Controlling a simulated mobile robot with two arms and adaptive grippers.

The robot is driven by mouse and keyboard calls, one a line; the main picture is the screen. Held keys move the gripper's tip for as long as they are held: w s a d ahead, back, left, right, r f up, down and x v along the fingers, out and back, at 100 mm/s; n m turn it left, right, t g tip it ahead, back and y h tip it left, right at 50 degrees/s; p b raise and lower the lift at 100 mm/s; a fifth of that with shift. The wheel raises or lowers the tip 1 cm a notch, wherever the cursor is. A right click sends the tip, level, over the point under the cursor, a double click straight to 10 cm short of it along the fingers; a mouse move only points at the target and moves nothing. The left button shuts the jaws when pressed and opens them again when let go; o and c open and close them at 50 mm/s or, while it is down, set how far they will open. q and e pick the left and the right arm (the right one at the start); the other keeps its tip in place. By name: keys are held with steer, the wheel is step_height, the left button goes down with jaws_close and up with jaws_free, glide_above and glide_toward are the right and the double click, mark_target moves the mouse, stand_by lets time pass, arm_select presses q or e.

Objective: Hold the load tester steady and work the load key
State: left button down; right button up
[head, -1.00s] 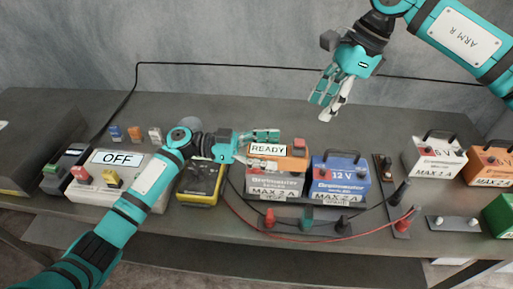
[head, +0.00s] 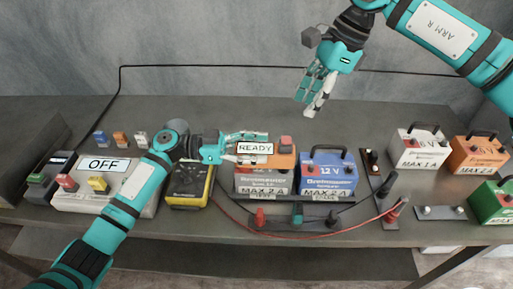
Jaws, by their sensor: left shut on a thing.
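The load tester (head: 282,161) is an orange box with a white READY display (head: 255,148) on the table, at or just behind the grey battery (head: 263,181); whether they touch is unclear. A red key (head: 286,142) stands on its right end, apparently the load key. My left gripper (head: 245,146) comes from the left and is shut on the tester's left part, its fingers on either side of the display. My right gripper (head: 312,103) hangs empty above the table, behind and above the key, clear of everything. Its fingers point down; their gap is hard to judge.
A blue 12 V battery (head: 327,174) stands just right of the tester. A yellow meter (head: 187,189) and an OFF unit (head: 70,199) are at left. Red and black leads cross the front. More batteries (head: 420,150) stand at right. The back middle table is free.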

jaws_close()
stand_by(1.2)
